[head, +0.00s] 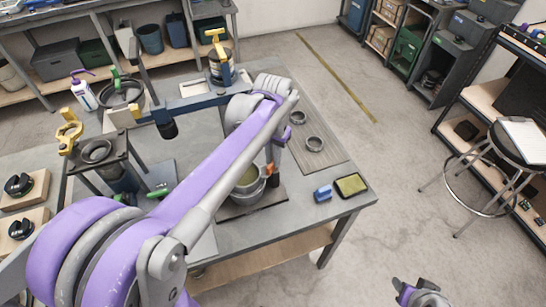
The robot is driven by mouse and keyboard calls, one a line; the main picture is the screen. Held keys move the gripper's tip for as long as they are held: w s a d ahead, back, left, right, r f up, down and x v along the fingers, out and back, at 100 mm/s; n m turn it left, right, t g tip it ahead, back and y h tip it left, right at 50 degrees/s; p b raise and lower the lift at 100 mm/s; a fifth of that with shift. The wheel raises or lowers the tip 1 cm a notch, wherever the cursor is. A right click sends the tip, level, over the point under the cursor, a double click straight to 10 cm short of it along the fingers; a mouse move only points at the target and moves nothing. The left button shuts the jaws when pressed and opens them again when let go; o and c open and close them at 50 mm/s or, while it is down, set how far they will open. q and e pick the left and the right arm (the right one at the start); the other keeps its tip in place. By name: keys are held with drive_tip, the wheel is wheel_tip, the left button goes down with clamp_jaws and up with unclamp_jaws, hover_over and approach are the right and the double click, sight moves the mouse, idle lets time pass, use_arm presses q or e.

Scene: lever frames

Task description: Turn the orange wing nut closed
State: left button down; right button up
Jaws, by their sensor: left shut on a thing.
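The orange wing nut (270,169) shows as a small orange patch beside a grey round pot (247,192) near the middle of the bench. My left arm reaches across the bench from the lower left, and its wrist bends down there. My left gripper (272,162) is shut on the orange wing nut; its fingers are small and partly hidden, so the exact hold and the nut's angle are unclear. My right gripper (420,293) is at the bottom right over the floor, away from the bench; its fingers are too cut off to judge.
A blue bar fixture (195,103) stands behind my arm. A stool (522,140) is at right; the floor between is clear.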

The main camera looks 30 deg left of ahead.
use_arm(q)
drive_tip(key=m, duration=0.4)
drive_tip(key=shift+m, duration=0.3)
drive_tip(key=shift+m+b, duration=0.3)
drive_tip(key=shift+m, duration=1.7)
drive_tip(key=c, duration=0.9)
unclamp_jaws()
wheel_tip(320, 180, up, 11)
drive_tip(key=shift+f+p, duration=0.1)
drive_tip(key=shift+p, duration=0.25)
